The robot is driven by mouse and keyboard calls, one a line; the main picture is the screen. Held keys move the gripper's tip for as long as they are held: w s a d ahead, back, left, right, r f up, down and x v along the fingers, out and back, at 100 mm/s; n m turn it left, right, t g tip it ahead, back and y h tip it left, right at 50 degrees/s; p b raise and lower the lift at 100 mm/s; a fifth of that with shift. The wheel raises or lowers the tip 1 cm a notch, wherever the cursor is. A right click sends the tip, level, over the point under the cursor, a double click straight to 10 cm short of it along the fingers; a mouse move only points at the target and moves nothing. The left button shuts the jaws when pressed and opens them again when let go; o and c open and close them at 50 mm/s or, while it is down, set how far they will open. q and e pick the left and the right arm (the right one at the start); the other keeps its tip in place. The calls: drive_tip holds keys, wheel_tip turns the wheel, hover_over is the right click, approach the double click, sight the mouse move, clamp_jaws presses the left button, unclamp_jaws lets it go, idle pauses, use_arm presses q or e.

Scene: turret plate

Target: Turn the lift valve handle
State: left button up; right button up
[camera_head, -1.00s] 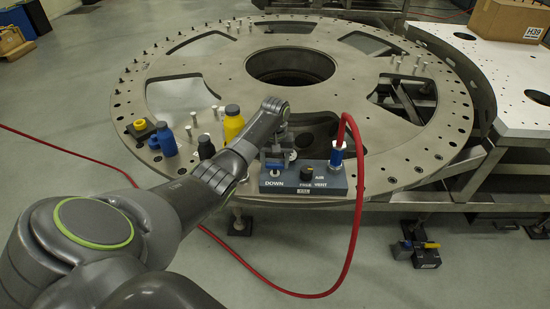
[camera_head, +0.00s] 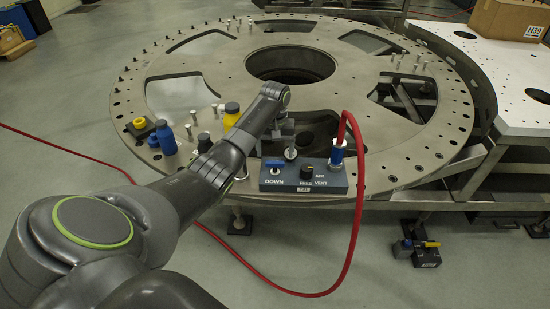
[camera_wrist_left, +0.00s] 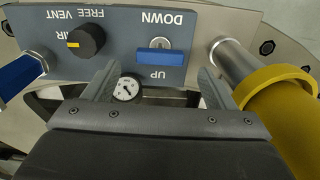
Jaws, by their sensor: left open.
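The lift valve handle is a blue bar (camera_head: 274,163) on the grey control box (camera_head: 325,188), above the word DOWN. In the left wrist view the handle (camera_wrist_left: 160,57) lies level across the panel beside the word UP. My left gripper (camera_head: 284,132) is beyond the box in the head view, apart from the handle. In the left wrist view my left gripper (camera_wrist_left: 158,76) is open and empty, its fingers to either side of the handle's line, short of it. My right gripper is not in view.
A black knob (camera_head: 307,172) and a blue hose fitting (camera_head: 337,152) with a red hose (camera_head: 358,205) sit right of the handle. A round gauge (camera_wrist_left: 127,88) stands behind the box.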

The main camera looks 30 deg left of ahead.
use_arm(q)
wheel_tip(320, 180, up, 7)
drive_tip(key=b, duration=0.1)
wheel_tip(320, 180, up, 5)
drive_tip(key=p, duration=0.4)
hover_over(275, 162)
drive_tip(key=shift+r+p, duration=0.75)
drive_tip(key=shift+p, duration=0.2)
